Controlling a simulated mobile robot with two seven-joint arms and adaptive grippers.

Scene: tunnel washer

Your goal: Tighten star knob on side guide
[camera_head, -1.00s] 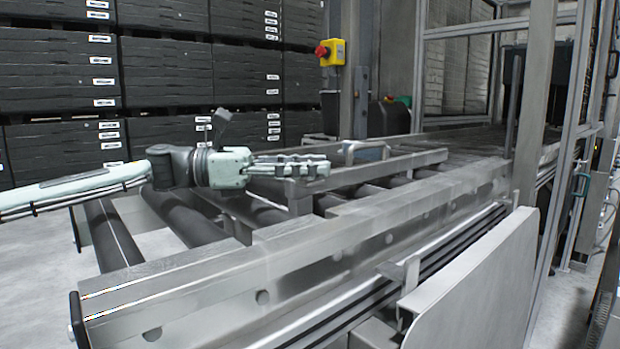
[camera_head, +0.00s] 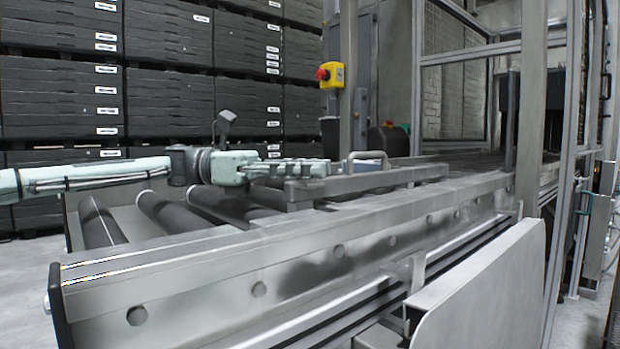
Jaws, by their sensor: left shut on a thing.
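My left gripper (camera_head: 308,168) reaches in from the left over the roller conveyor. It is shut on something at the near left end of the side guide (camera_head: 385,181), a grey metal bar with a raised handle. The thing between its fingers is hidden; I cannot make out the star knob itself. The fingers lie level, just above the bar's end. My right gripper is not in view.
Dark rollers (camera_head: 165,212) lie below my left arm. A steel conveyor frame (camera_head: 290,250) runs across the front, with a grey panel (camera_head: 485,290) at right. Stacked black crates (camera_head: 170,80) and a yellow emergency stop box (camera_head: 331,75) stand behind.

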